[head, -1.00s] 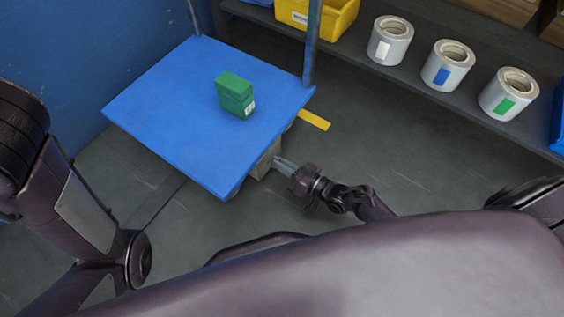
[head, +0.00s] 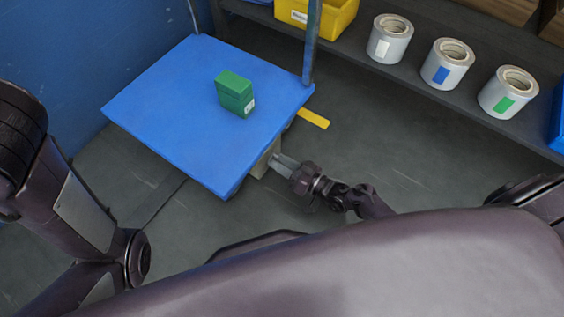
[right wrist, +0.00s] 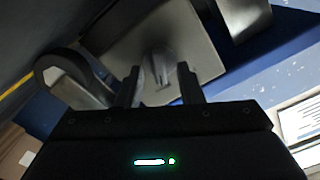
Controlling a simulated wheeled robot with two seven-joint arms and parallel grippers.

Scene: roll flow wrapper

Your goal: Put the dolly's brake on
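The dolly's blue deck (head: 170,115) fills the left middle of the head view. A beige-grey block (head: 264,160) shows under its near right edge. My right gripper (head: 279,164) is low beside that block, fingers pointing at it. In the right wrist view the fingers (right wrist: 158,88) are apart. A grey lever-like part (right wrist: 158,62) on a grey plate (right wrist: 195,45) appears between or just beyond them; I cannot tell if they touch it. The brake's state is not clear. My left gripper is out of view.
A green box (head: 235,93) stands on the deck. A yellow strip (head: 314,118) lies right of the dolly. A shelf (head: 490,125) holds labelled rolls (head: 447,64) and a yellow bin (head: 330,15). A wheel-like round part (right wrist: 75,78) shows in the wrist view. Floor right of my gripper is clear.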

